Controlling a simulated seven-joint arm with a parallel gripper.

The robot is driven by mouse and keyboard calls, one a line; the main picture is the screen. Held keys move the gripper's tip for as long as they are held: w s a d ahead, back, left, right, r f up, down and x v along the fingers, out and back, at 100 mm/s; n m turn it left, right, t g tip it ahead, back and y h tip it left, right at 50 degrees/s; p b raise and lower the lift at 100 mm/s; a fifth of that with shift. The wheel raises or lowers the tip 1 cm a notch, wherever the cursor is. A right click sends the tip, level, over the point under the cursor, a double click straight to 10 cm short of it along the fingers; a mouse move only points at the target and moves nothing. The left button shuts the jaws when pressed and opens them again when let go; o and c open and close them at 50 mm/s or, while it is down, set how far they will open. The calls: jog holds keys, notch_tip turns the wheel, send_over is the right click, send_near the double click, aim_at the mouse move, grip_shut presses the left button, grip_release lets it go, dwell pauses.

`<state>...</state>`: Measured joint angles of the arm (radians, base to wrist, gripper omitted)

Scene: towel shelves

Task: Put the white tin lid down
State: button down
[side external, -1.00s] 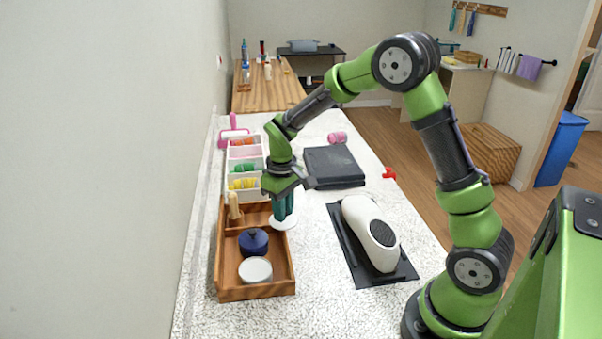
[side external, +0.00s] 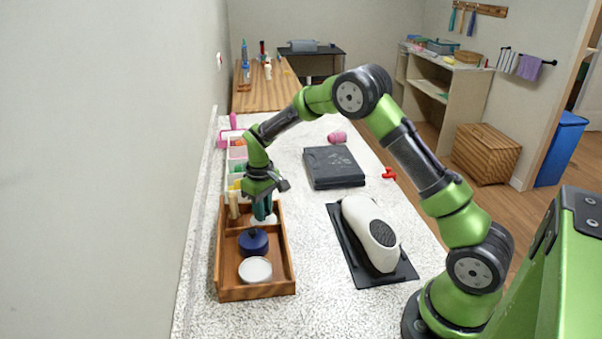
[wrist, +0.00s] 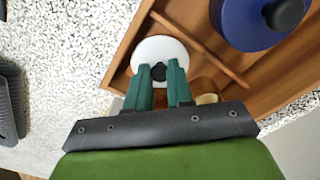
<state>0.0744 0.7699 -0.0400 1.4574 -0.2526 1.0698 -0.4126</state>
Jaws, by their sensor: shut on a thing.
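My gripper (side external: 262,212) is at the wooden tray (side external: 222,262), over its far compartment. It is shut on the dark knob of the white tin lid (wrist: 150,48). In the wrist view, my green fingertips (wrist: 160,70) meet at the knob. The lid is flat and round, and lies between the tray's edge and a thin divider. In the side view, only a sliver of the lid (side external: 272,220) shows beside the fingers. I cannot tell whether it touches the tray floor. A round white tin (side external: 255,270) stands in the near compartment.
A wooden peg-like item (side external: 233,205) stands at the tray's far left. Right of the tray is bare counter, then a white device on a black mat (side external: 345,245). A black case (side external: 333,167) lies beyond.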

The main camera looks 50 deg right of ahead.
jog(key=shift+f, duration=0.15)
jog(key=c, duration=1)
grip_release()
